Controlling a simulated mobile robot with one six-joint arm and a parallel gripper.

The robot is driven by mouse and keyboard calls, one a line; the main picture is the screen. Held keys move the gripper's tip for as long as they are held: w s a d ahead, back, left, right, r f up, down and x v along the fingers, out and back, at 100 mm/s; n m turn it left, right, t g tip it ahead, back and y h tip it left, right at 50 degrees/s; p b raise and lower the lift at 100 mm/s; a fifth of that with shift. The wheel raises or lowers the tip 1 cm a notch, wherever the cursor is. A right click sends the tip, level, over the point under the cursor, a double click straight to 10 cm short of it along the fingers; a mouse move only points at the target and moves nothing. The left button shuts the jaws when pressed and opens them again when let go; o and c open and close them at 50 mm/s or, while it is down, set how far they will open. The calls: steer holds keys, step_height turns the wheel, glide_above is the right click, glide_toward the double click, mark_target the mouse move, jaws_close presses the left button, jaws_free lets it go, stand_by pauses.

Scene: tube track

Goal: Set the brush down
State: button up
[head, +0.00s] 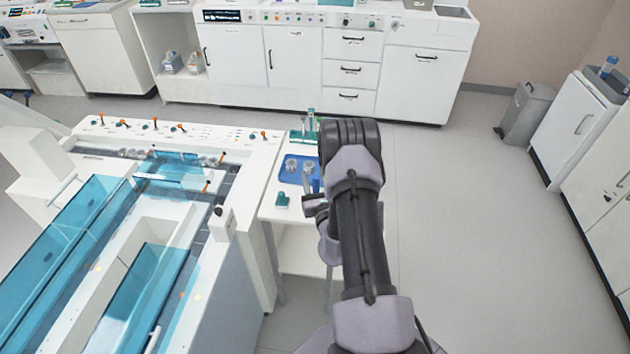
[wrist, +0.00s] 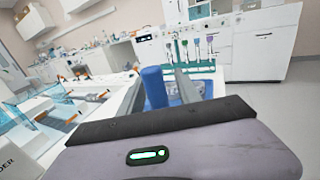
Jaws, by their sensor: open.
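My gripper (head: 310,190) is over the small side table, at the near edge of the blue tray (head: 288,178). Its jaws are open. In the wrist view a thick blue upright piece (wrist: 153,87), perhaps the brush's handle, stands just past the gripper body beside a grey finger (wrist: 186,88). A small blue bit (head: 316,185) shows by the gripper in the head view. I cannot tell whether the piece touches a finger or rests on the tray. Its lower end is hidden.
Two clear round vessels (head: 292,164) sit on the tray. A green rack (head: 302,136) with several upright tools (wrist: 196,48) stands behind it. A small green block (head: 282,200) lies at the table's near left. The large track bench (head: 240,170) adjoins on the left; open floor (head: 450,220) lies right.

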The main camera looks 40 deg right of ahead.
steer(key=v, duration=1.2)
steer(key=w+a+r+n+t+y, duration=0.45)
steer(key=w+a+r+y, duration=0.3)
steer(key=r, duration=0.25)
steer(key=s+a+r+n+g+y, duration=0.1)
steer(key=a+r+n+g+y, duration=0.2)
steer(key=a+r+n+y, duration=0.55)
steer(key=s+a+r+n+g+y, duration=0.1)
steer(key=a+r+n+g+y, duration=0.15)
steer(key=a+r+y, duration=0.6)
steer(key=s+a+n+g+h, duration=0.2)
steer(key=s+a+n+g, duration=1.2)
steer(key=s+a, duration=0.25)
steer(key=s+d+f+n+h, duration=0.4)
steer(key=s+d+n+h, duration=0.15)
steer(key=s+h, duration=0.2)
steer(key=w+d+r+n+t+h, duration=0.2)
steer(key=w+d+r+t+h, duration=0.1)
steer(key=d+t+h, duration=0.1)
steer(key=shift+w+d+r+t+h, duration=0.2)
steer(key=shift+d+r+t+h, duration=0.2)
steer(key=shift+d, duration=0.35)
